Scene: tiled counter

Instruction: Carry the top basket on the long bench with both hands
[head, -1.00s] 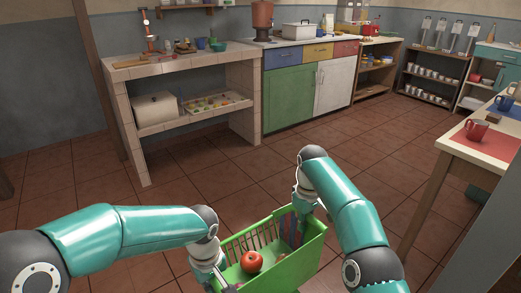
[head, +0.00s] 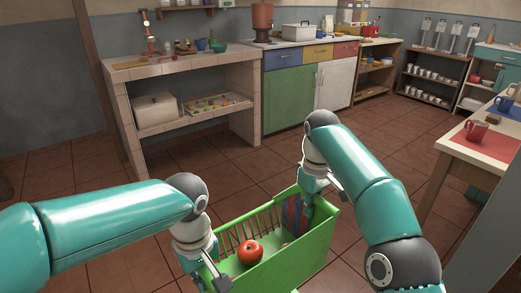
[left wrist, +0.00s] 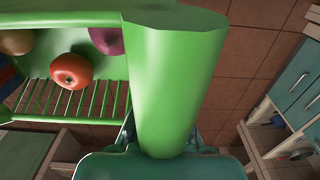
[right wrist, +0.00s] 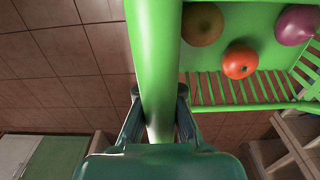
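A green slatted basket (head: 318,246) hangs in front of me above the floor. A red tomato (head: 250,252) lies in it; a purple onion (right wrist: 296,25) and a brownish round item (right wrist: 202,24) show in the right wrist view. My left gripper (head: 216,276) is shut on the basket's left end rim, also seen in the left wrist view (left wrist: 165,145). My right gripper (head: 312,190) is shut on the opposite end rim, its fingers either side of it in the right wrist view (right wrist: 160,115). I cannot tell which surface is the long bench.
A tiled counter (head: 190,66) stands at the back left, with items on top and on its shelf. A coloured cabinet (head: 290,95) stands beside it. A wooden table (head: 484,152) with mugs is at the right. The tiled floor between is clear.

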